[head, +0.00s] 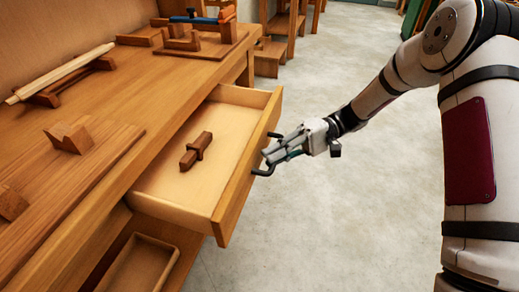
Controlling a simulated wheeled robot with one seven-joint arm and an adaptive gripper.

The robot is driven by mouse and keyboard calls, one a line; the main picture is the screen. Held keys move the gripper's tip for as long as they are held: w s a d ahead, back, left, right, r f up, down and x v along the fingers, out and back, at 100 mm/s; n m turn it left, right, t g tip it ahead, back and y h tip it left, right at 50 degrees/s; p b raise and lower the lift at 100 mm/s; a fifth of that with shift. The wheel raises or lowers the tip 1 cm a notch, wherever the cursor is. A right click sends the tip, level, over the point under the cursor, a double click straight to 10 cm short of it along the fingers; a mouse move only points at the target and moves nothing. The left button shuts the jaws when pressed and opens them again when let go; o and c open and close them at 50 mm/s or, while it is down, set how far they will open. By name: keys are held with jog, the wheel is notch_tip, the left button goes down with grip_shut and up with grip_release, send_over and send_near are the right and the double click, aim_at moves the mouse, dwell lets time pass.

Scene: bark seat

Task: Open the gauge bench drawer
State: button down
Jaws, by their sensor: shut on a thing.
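The gauge bench drawer (222,126) stands pulled out from under the wooden bench top (150,85), its pale interior showing. A brown wooden gauge-like piece (197,151) lies inside it. A dark handle (264,172) is on the drawer's front panel. My gripper (271,156) is at this handle, with its fingers shut on it. Part of the handle is hidden by the fingers.
The bench top carries wooden blocks (69,138), a long pale strip on rests (62,73) and a board with a blue-topped tool (195,19). An open tray (140,264) sits below the drawer. The grey floor (330,215) to the right is clear.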

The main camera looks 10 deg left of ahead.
jog(key=shift+d, duration=0.5)
jog(key=c, duration=1.9)
grip_release()
jog(key=v, duration=1.2)
